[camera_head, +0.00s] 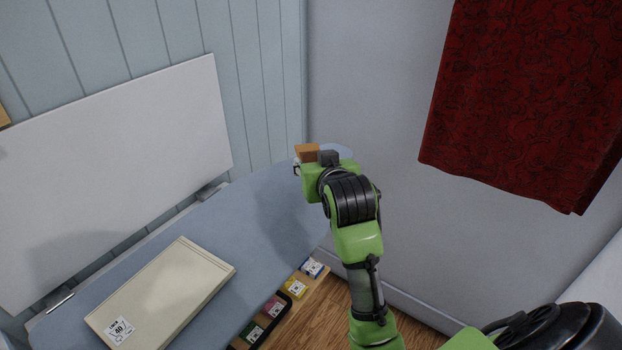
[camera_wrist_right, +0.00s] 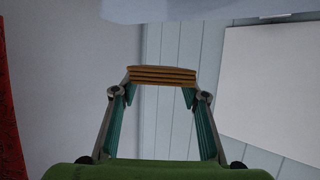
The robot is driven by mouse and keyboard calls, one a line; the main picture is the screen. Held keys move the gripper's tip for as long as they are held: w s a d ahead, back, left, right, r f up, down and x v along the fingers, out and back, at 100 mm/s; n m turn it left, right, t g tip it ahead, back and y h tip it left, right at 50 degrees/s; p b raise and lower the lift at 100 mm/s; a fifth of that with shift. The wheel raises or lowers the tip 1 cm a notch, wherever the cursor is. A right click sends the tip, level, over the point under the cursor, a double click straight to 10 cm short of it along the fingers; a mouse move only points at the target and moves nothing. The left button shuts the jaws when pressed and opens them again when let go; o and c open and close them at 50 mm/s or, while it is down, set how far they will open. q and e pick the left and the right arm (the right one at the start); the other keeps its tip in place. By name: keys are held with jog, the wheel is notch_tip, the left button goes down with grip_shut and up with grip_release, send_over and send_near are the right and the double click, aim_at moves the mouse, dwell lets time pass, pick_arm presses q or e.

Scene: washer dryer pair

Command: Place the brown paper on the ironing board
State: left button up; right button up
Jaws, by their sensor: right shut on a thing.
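The brown paper (camera_head: 307,152) shows as a small brown block past my right gripper (camera_head: 312,160) in the head view. In the right wrist view the brown paper (camera_wrist_right: 162,76) is a layered stack between the two fingertips, and my right gripper (camera_wrist_right: 161,88) is shut on it. The ironing board (camera_head: 262,205) is a long blue-grey surface along the panelled wall. In the head view the gripper and paper appear over its far, narrow end. I cannot tell the height of the paper above the board. My left gripper is not in view.
A cream box (camera_head: 165,295) with a white label lies on the near part of the board. A white panel (camera_head: 120,170) stands along the wall behind. Several small coloured packs (camera_head: 295,287) sit below the board's right edge. A red cloth (camera_head: 530,95) hangs at the right.

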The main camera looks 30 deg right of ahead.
jog(key=shift+w+d+f, duration=0.1)
jog(key=shift+w+d, duration=0.05)
jog(key=shift+d, duration=0.05)
jog(key=shift+w+d, duration=0.15)
jog(key=shift+w, duration=0.05)
jog(key=w+d+f, duration=0.8)
jog(key=w, duration=0.1)
jog(key=shift+d+f, duration=0.15)
jog(key=shift+d, duration=0.1)
jog(key=shift+w+d+f, duration=0.4)
jog(key=shift+d+f, duration=0.05)
jog(key=shift+f, duration=0.3)
notch_tip(320, 180, down, 2)
jog(key=shift+f+p, duration=0.25)
jog(key=shift+p, duration=0.25)
jog(key=shift+f, duration=0.25)
jog(key=shift+f, duration=0.1)
